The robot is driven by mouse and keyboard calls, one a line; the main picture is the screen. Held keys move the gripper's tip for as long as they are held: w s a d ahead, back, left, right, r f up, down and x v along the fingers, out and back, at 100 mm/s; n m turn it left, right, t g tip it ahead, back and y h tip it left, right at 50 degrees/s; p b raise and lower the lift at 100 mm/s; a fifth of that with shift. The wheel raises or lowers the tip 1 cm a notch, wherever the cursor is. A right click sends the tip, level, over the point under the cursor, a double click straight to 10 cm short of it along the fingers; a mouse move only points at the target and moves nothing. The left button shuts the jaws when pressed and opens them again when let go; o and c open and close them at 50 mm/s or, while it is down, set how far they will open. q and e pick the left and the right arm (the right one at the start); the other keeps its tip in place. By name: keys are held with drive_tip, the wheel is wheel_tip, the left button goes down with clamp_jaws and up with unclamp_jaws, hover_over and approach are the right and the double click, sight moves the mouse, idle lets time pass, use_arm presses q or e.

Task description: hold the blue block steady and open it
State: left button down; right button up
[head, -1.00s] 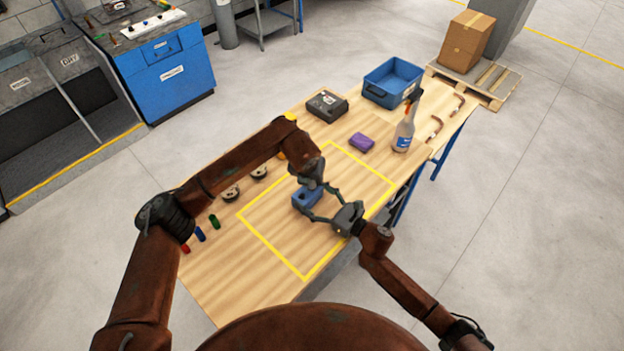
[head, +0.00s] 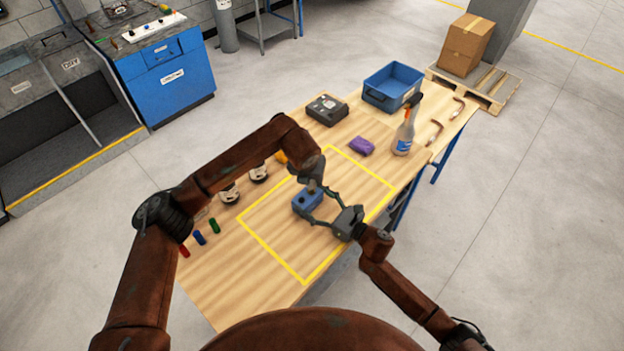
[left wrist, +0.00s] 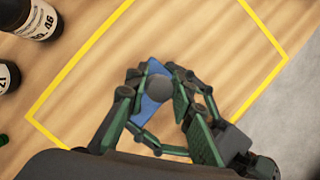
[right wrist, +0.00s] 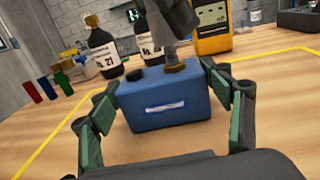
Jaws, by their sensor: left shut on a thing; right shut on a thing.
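The blue block (head: 306,201) stands upright inside the yellow outline on the table. It has a white label on its front in the right wrist view (right wrist: 165,108). A dark cap (right wrist: 135,74) sits on its top left, and a brass-coloured neck (right wrist: 174,67) on its top right. My right gripper (right wrist: 160,98) is shut on the block, one finger at each side. My left gripper (head: 313,184) points down over the block top. In the left wrist view its fingers close around a round grey piece (left wrist: 159,88), apparently the top fitting; the contact is partly hidden.
Dark bottles (head: 259,173), a yellow meter (right wrist: 212,28) and coloured cylinders (head: 199,237) line the table's left side. A purple cloth (head: 361,146), spray bottle (head: 404,132), black case (head: 327,109) and blue bin (head: 392,88) stand farther back. The outlined area's front is clear.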

use_arm(q)
drive_tip(key=shift+r, duration=2)
use_arm(e)
drive_tip(key=shift+r, duration=0.2)
drive_tip(key=o, duration=1.3)
drive_tip(key=shift+c, duration=0.2)
drive_tip(key=o, duration=0.5)
drive_tip(key=shift+f, duration=0.15)
drive_tip(key=shift+s, duration=0.1)
